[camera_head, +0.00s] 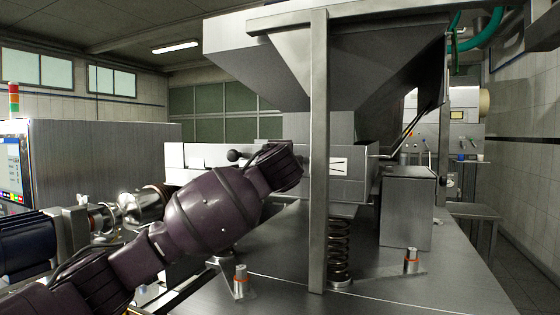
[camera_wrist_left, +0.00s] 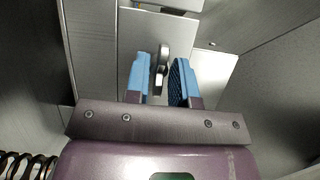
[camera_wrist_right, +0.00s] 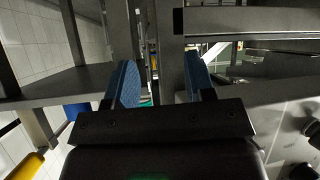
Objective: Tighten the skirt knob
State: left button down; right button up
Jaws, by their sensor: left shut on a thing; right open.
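A flat grey metal knob (camera_wrist_left: 162,60) stands out from a pale metal panel (camera_wrist_left: 129,46) in the left wrist view; I take it for the skirt knob. My left gripper (camera_wrist_left: 162,72) is shut on it, with one blue finger pad on each side. In the head view my purple left arm reaches up to the machine's front, and its fingers are hidden there, as is the knob. My right gripper (camera_wrist_right: 160,82) is open, with nothing between its blue pads; it does not show in the head view.
An upright steel post (camera_head: 319,150) stands close beside my left wrist. A coil spring (camera_head: 339,250) and a grey box (camera_head: 408,210) stand on the steel table. A black ball handle (camera_head: 234,155) is near the left wrist. A hopper (camera_head: 300,60) overhangs it.

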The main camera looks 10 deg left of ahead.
dwell(0.3)
pick_arm(q)
jog(key=c, duration=1.2)
grip_release()
jog(key=shift+c, duration=0.2)
jog(key=shift+s, duration=0.1)
jog(key=s+d+b, duration=0.2)
jog(key=s, duration=0.8)
jog(key=shift+s+b, duration=0.25)
jog(key=shift+b, duration=0.1)
jog(key=shift+d, duration=0.1)
jog(key=shift+f, duration=0.1)
